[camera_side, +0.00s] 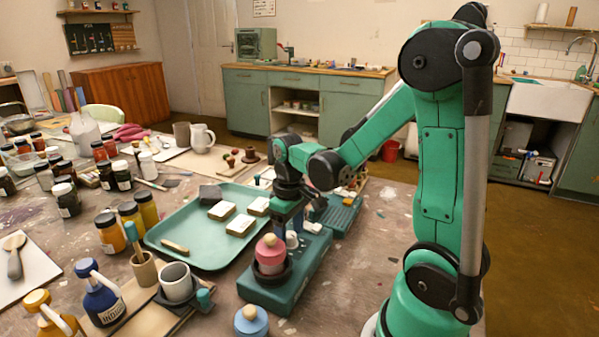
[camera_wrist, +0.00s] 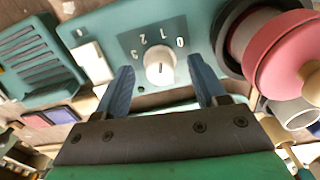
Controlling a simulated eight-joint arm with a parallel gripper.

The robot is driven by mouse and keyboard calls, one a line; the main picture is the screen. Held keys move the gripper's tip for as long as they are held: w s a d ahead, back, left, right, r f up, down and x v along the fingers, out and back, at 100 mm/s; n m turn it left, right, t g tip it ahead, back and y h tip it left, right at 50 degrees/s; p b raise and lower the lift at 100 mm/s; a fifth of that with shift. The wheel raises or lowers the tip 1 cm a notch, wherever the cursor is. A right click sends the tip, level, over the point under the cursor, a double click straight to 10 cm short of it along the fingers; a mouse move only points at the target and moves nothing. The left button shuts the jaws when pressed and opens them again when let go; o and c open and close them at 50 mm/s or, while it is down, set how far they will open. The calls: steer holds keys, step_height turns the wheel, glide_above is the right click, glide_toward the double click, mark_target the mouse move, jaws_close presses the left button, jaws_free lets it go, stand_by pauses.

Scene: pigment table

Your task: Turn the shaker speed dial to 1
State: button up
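The shaker (camera_side: 283,291) is a green box on the table, with its white speed dial (camera_wrist: 160,68) on a dark panel numbered 0 to 3. A short dark mark on the dial runs roughly up and down in the wrist view. I cannot tell for sure which number it points to. My gripper (camera_wrist: 160,62) is open, with one blue finger on each side of the dial and gaps visible between fingers and dial. In the side view my gripper (camera_side: 289,222) points down over the shaker, and the dial is partly hidden.
A pink lidded jar (camera_side: 270,252) sits in the shaker's black holder (camera_wrist: 226,40) close to one finger. A white rocker (camera_wrist: 95,62) lies beyond the other finger. A ridged green unit (camera_side: 338,214) and a green tray (camera_side: 187,255) stand close by. A blue jar (camera_side: 251,322) is in front.

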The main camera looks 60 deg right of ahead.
mark_target(289, 234)
steer(key=shift+r, duration=2.85)
steer(key=shift+a, duration=0.1)
steer(key=a+r+n+t, duration=0.1)
steer(key=a+r+t, duration=0.1)
steer(key=a+t, duration=0.5)
steer(key=w+a, duration=0.1)
steer(key=a, duration=0.3)
steer(key=shift+a+r, duration=0.15)
steer(key=shift+r, duration=0.2)
